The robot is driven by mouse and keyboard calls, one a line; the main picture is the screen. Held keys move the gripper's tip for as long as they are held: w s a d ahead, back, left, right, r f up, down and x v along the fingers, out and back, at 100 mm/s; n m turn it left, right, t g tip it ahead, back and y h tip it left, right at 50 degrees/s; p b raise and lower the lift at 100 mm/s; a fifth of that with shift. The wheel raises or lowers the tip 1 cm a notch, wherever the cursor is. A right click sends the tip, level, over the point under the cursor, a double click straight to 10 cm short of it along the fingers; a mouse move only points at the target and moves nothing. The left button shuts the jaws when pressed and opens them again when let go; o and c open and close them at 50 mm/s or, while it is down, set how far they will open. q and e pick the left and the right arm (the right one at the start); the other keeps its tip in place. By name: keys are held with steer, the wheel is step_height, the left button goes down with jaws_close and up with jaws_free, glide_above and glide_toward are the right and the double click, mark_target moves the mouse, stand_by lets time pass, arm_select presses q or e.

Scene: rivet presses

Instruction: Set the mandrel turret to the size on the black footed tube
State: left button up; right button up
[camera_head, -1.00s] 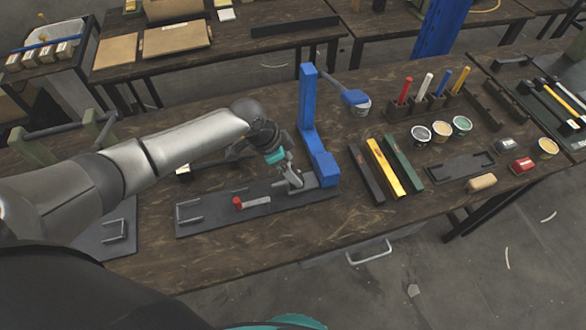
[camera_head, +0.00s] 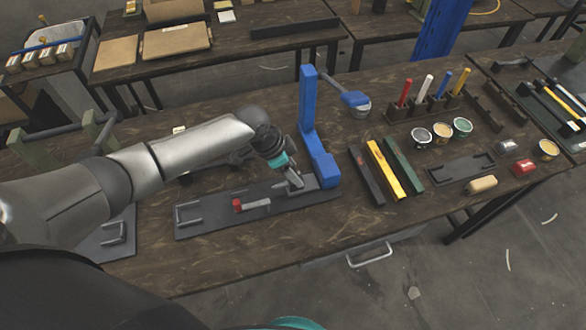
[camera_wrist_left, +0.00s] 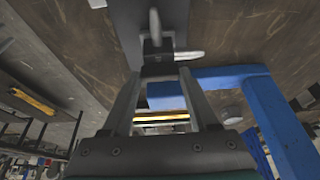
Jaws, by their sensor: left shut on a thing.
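A blue press (camera_head: 309,120) stands on a dark base plate (camera_head: 215,228) on the wooden bench. My left gripper (camera_head: 294,181) is low at the foot of the press, left of its blue block. In the left wrist view its fingers close on a small dark hub with pale grey prongs, seemingly the mandrel turret (camera_wrist_left: 157,47). Any size marks on it are too small to read. A black bar-like tube (camera_head: 366,175) lies right of the press, beside a yellow one and a green one; its markings are not legible. My right gripper is not in view.
A red-ended lever (camera_head: 238,205) and a metal bracket (camera_head: 188,215) sit on the base plate. Coloured sticks stand in a dark rack (camera_head: 425,107) at the right, with several small cans (camera_head: 441,132) before it. The bench front is mostly clear.

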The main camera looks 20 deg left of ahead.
arm_select(q)
steer(key=c, duration=0.5)
steer(key=shift+s+r+n+p, duration=0.15)
steer(key=shift+n+p, duration=0.25)
steer(key=shift+p, duration=0.35)
steer(key=n+p, duration=0.2)
steer(key=n+t+y+p, duration=0.1)
steer(key=n+p, duration=0.2)
steer(key=p, duration=0.2)
steer(key=shift+d+n+t+y, duration=0.25)
steer(key=shift+n+t+y, duration=0.05)
steer(key=shift+n+y, duration=0.1)
steer(key=shift+n+y+p, duration=0.3)
steer(key=shift+n+p, duration=0.45)
steer(key=shift+n, duration=0.15)
steer(key=shift+d+n+y+p, duration=0.1)
steer(key=shift+n+y+p, duration=0.35)
steer(key=shift+n, duration=0.45)
steer(key=n+y, duration=0.1)
steer(key=n, duration=0.1)
steer(key=shift+d+n+p, duration=0.1)
steer(key=shift+n+p, duration=0.2)
steer(key=shift+n, duration=0.1)
steer(key=shift+f+n+y, duration=0.2)
steer(key=shift+n+y, duration=0.25)
steer(key=shift+n, duration=0.75)
steer(key=shift+n+y+b, duration=0.4)
steer(key=shift+n+b, duration=0.15)
steer(key=shift+n, duration=0.65)
